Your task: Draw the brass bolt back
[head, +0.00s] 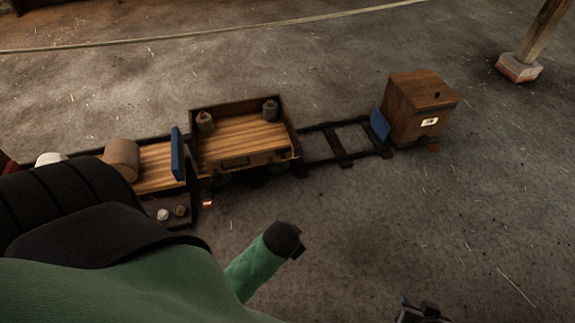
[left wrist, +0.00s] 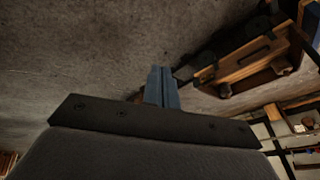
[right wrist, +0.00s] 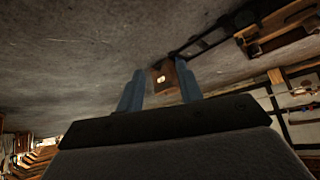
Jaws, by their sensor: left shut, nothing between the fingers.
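The brass bolt cannot be told for certain. A small pale plate with a dark mark (head: 429,121) sits on the front of a wooden box (head: 414,98) at the track's right end. The box also shows in the right wrist view (right wrist: 158,83), seen between the fingers and well beyond them. My right gripper (right wrist: 159,68) is open and empty, its blue fingers apart; in the head view only a dark part of it (head: 424,312) shows at the bottom edge. My left gripper (left wrist: 161,70) is shut and empty over bare floor; I cannot make it out in the head view.
A wooden wagon (head: 240,160) with two dark weights stands on the rails (head: 345,155), left of the box. A second wagon (head: 155,170) with a round tan bundle (head: 122,158) is further left. A post on a brick foot (head: 519,67) stands at upper right.

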